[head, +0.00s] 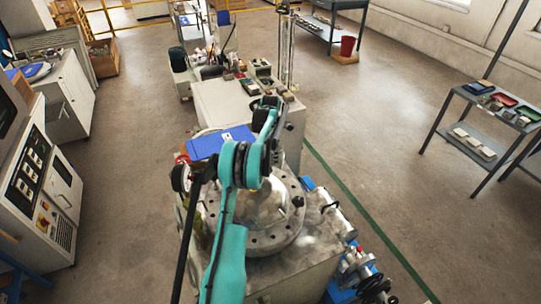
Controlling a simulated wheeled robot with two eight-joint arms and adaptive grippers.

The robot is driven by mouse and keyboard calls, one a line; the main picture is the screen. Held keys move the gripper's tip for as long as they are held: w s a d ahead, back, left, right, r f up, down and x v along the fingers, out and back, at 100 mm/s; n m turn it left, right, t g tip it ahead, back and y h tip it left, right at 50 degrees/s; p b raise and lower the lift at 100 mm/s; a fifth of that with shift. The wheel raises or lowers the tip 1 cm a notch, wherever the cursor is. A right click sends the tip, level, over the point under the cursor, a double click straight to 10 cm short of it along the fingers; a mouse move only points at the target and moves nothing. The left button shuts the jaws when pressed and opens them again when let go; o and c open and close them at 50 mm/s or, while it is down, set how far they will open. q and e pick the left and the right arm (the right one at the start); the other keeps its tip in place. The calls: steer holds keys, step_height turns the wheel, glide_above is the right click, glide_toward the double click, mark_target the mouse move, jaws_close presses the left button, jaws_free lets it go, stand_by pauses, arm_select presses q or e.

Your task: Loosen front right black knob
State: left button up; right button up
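A metal machine with a round bolted flange (287,232) stands in the lower middle of the head view. A small dark knob-like part (298,202) sits on the right side of the flange; I cannot tell for certain that it is the front right black knob. My teal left arm rises from the bottom edge across the flange and hides part of it. Its dark end, apparently my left gripper (268,103), is beyond the flange, over the grey cabinet and apart from the knob-like part. Its fingers are too small to read. My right gripper is not in view.
A grey cabinet (215,105) with tools stands behind the machine. A blue case (208,142) lies left of the arm. Valves and blue parts (365,285) stand at the lower right. A control console (40,185) is at left, a shelf (480,125) at right. Floor between is clear.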

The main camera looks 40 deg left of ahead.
arm_select(q)
step_height(320, 180, up, 12)
stand_by(0.6)
stand_by(0.4)
